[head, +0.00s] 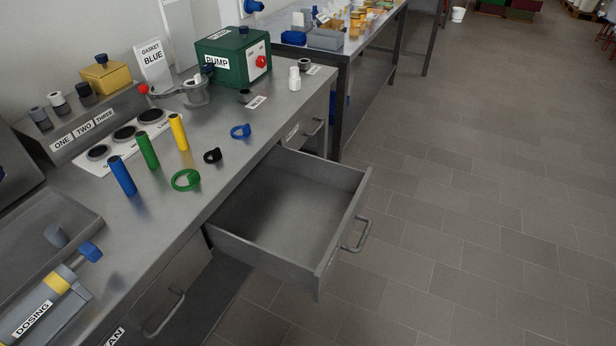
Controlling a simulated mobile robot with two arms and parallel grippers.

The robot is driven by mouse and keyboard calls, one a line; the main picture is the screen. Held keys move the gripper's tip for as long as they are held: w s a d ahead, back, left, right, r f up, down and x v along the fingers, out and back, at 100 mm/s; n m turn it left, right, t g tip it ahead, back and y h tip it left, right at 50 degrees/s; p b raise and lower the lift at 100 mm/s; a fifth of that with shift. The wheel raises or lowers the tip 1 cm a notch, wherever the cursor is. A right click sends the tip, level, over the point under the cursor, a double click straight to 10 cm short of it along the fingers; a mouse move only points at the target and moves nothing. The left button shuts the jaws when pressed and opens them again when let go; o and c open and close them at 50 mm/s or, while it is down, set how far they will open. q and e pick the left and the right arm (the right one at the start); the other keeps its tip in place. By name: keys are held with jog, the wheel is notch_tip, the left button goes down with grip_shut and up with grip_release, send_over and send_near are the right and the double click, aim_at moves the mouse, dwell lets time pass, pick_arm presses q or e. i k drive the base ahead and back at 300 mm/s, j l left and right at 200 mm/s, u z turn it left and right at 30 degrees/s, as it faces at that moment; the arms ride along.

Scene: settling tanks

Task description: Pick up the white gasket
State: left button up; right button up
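I cannot make out a white gasket in the head view. Ring-shaped pieces lie on the grey bench (225,195): a green ring (186,180) near the front edge, a small black ring (212,156) behind it, and a blue ring (240,131) further right. A sign reading "GASKET BLUE" (153,55) stands at the back. A clear round housing (190,97) with a red knob (143,89) is in front of it; something pale shows there, too small to identify. Neither of my grippers is in view.
An open, empty drawer (285,210) juts out from the bench. Blue (122,176), green (148,150) and yellow (179,132) cylinders stand upright. A green pump box (225,62) is behind; a dosing unit (45,305) sits front left. Floor (480,200) at right is clear.

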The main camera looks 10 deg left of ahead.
aim_at(198, 78)
jog(key=i+l+z, duration=0.25)
jog(key=i+l, duration=0.3)
jog(key=l, duration=0.15)
jog(key=i+l+z, duration=0.25)
jog(key=i+l, duration=0.3)
jog(key=i+l+u, duration=0.15)
jog(key=i, duration=0.3)
jog(key=i+l+u, duration=0.1)
jog(key=i, duration=0.4)
jog(key=i+l+u, duration=0.15)
jog(key=i, duration=0.3)
jog(key=i+u, duration=0.2)
jog(key=u, duration=0.2)
jog(key=i+u, duration=0.15)
jog(key=u, duration=0.25)
jog(key=i+l+u, duration=0.15)
jog(key=u, duration=0.3)
jog(key=i+l+u, duration=0.15)
jog(key=u, duration=0.25)
jog(key=i+l+u, duration=0.1)
jog(key=l+u, duration=0.15)
jog(key=u, duration=0.15)
